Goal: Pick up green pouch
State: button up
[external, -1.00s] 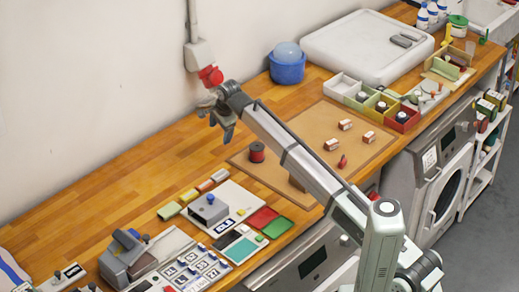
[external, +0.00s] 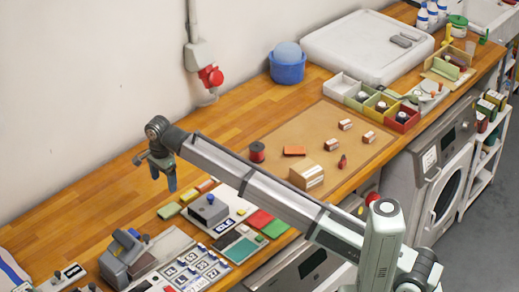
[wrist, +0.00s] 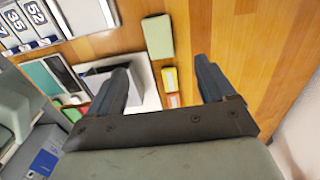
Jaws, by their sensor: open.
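A small light green pouch (external: 169,210) lies flat on the wooden counter, at the left end of a short row of coloured packets. It shows in the wrist view (wrist: 158,37) at the top centre, beyond my fingertips. My gripper (external: 163,182) points down above the counter, just above and left of the pouch in the external view. In the wrist view my gripper (wrist: 162,65) is open, with nothing between its fingers, which are apart from the pouch.
A yellow packet (wrist: 170,78) and a red one (wrist: 173,100) lie close to the pouch. A grey device (external: 125,258) stands at the front left. The counter behind the pouch is bare.

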send_over(169, 209)
jog(key=f, duration=0.7)
jog(key=shift+a+f, duration=0.1)
jog(key=shift+a, duration=0.1)
jog(key=shift+d+f, duration=0.2)
jog(key=shift+f, duration=2.4)
jog(key=shift+c, duration=0.5)
jog(key=c, duration=1)
